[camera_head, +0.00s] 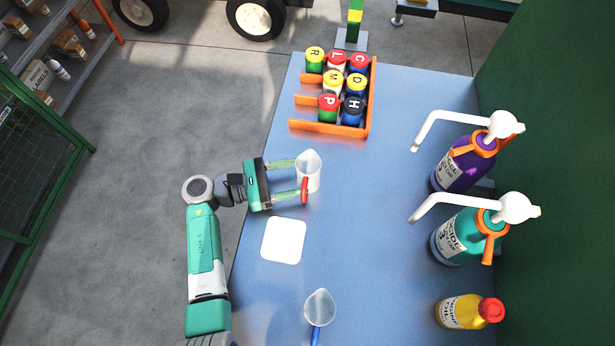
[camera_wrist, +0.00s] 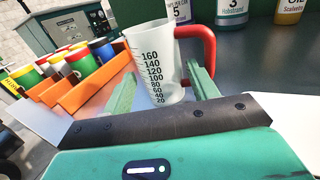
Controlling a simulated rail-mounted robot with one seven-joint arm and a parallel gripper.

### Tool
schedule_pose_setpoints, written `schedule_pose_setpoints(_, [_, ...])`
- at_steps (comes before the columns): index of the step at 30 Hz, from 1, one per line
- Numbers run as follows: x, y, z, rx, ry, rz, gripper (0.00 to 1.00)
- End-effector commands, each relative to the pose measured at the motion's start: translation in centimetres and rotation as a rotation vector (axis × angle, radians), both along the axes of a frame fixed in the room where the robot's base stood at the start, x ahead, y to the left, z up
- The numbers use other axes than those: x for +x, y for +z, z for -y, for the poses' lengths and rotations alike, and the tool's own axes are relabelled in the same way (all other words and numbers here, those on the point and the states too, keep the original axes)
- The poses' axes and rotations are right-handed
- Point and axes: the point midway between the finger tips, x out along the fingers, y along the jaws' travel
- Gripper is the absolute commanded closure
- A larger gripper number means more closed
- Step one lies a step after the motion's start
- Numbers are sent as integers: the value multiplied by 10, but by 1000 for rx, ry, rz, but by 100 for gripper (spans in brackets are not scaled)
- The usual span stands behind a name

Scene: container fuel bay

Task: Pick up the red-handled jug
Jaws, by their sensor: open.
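The red-handled jug is a clear measuring jug (camera_head: 311,168) standing on the blue table, with a red handle (camera_head: 305,190) on its near side in the head view. In the wrist view the jug (camera_wrist: 152,62) shows its printed scale up to 160, and its red handle (camera_wrist: 209,48) is on the right. My gripper (camera_head: 299,180) is open, with its fingers reaching toward the jug from the left. In the wrist view the gripper (camera_wrist: 163,88) has one finger on each side of the jug's body, the right one by the handle. I cannot tell whether either finger touches.
A blue-handled jug (camera_head: 320,306) stands at the near edge. A white square pad (camera_head: 284,241) lies near my gripper. An orange rack (camera_head: 371,98) of lettered bottles is at the back. Pump bottles (camera_head: 463,165) (camera_head: 460,238) and a yellow bottle (camera_head: 461,311) line the right. The table centre is clear.

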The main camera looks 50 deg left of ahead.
Motion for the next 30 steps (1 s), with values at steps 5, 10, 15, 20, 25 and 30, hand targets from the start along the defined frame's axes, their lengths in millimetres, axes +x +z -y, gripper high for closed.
schedule_pose_setpoints(5, [6,-1,3,1,0,0,41])
schedule_pose_setpoints(10, [31,-4,20,2,-2,0,41])
schedule_pose_setpoints(15, [47,-2,28,1,0,0,41])
schedule_pose_setpoints(20, [48,-1,28,1,1,0,41])
schedule_pose_setpoints(25, [48,-1,28,1,1,0,65])
schedule_pose_setpoints(30, [47,-1,28,2,1,0,75])
